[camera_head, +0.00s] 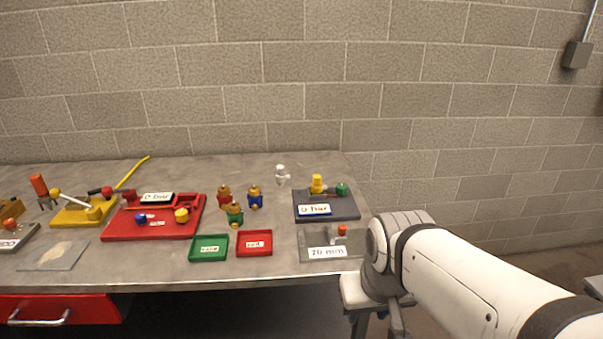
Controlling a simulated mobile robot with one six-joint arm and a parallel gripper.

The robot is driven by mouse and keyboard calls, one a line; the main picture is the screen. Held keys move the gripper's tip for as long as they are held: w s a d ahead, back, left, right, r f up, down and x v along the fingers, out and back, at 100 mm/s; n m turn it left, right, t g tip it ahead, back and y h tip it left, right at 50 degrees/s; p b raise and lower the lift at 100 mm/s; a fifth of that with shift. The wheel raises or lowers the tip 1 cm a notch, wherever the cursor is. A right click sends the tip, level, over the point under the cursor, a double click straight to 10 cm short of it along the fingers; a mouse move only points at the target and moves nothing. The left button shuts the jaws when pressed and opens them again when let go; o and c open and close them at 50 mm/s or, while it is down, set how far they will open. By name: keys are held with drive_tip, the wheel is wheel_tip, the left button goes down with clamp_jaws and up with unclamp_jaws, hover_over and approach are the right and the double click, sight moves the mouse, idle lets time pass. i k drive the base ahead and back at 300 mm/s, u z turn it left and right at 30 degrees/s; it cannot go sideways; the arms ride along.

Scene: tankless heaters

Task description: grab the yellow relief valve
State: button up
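A yellow upright fitting (317,184) stands on a dark grey plate (346,206) at the right of the table; it is the piece most like a yellow relief valve, though I cannot read a name on it. A green round knob (341,189) sits just right of it, and a "0 bar" label (314,210) is in front. My gripper (378,322) is at the bottom edge, past the table's right front corner, lower and nearer than the yellow fitting and apart from it. Its fingertips are cut off by the frame, so its opening is unclear.
Several small brass-topped valves (254,197) stand mid-table behind a green tray (209,248) and a red tray (254,243). A white fitting (281,175) stands farther back. A grey "70 mm" block (318,242) lies in front of the plate.

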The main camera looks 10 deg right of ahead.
sight(317, 187)
drive_tip(key=u, duration=0.05)
drive_tip(key=i, duration=1)
drive_tip(key=z, duration=0.05)
